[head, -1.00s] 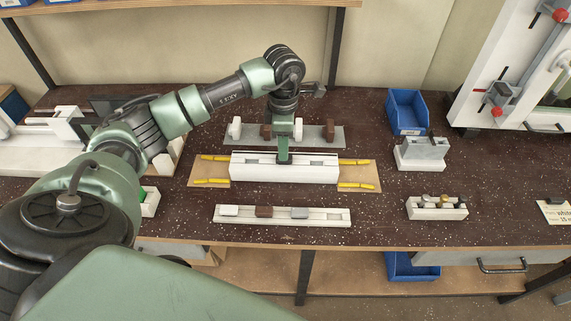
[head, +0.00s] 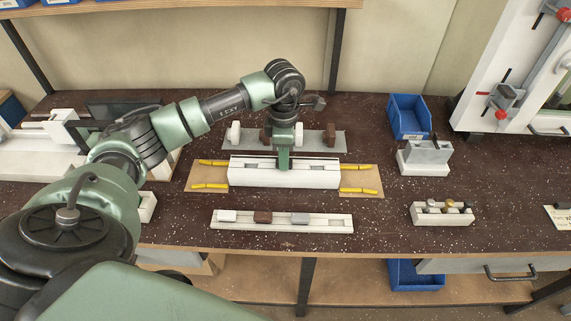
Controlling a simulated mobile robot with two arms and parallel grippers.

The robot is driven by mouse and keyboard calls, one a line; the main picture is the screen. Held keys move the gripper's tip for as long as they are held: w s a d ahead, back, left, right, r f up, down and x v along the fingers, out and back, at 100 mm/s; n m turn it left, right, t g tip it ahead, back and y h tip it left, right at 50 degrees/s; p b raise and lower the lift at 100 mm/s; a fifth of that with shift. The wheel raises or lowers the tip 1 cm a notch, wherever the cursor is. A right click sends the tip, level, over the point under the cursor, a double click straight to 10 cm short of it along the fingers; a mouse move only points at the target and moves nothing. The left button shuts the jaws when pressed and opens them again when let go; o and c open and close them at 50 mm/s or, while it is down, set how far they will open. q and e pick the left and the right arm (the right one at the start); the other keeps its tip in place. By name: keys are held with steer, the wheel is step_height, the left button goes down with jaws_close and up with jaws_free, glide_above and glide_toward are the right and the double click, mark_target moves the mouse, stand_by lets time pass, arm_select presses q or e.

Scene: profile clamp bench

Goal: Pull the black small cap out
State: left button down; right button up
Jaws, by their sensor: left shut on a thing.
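My left gripper (head: 284,160) reaches down from above to the middle of the white profile (head: 284,177). Its green fingers are at the profile's top groove, shut on a small part that they hide. I cannot make out the black small cap or its colour there. The profile lies level on a tan board (head: 209,182) with yellow strips at both ends. Grey gaps show in the groove on either side of the fingers. My right gripper is not in view.
Behind the profile is a grey plate (head: 337,140) with white and brown blocks. In front is a white rail (head: 346,227) with white, brown and grey pieces. At right stand a blue bin (head: 409,125), a grey block (head: 427,153) and a white holder (head: 442,218) with several small pieces.

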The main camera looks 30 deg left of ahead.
arm_select(q)
steer(key=shift+r+p, duration=0.45)
steer(key=shift+r, duration=0.4)
stand_by(0.3)
step_height(320, 180, up, 8)
steer(key=p, duration=0.4)
steer(key=shift+p, duration=0.35)
stand_by(0.4)
